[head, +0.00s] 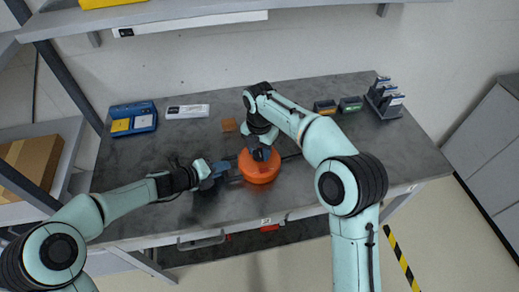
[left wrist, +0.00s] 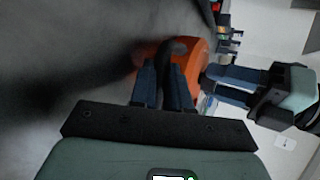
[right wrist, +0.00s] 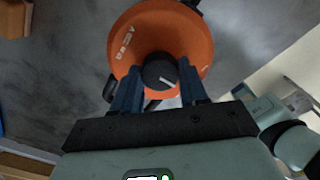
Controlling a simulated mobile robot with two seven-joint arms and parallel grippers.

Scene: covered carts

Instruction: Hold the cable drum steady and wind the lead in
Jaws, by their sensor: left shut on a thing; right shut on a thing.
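The orange cable drum (head: 259,170) stands near the front middle of the dark worktop. My left gripper (head: 228,170) is low at the drum's left side. In the left wrist view its fingers (left wrist: 163,88) are shut on a dark curved handle (left wrist: 176,50) beside the orange drum. I cannot clearly make out the lead.
A blue case (head: 147,124), a white strip (head: 187,111) and a brown pad (head: 228,125) lie at the back left. Two small bins (head: 350,104) and a rack (head: 384,98) stand at the back right. A cardboard box (head: 32,165) is left of the table.

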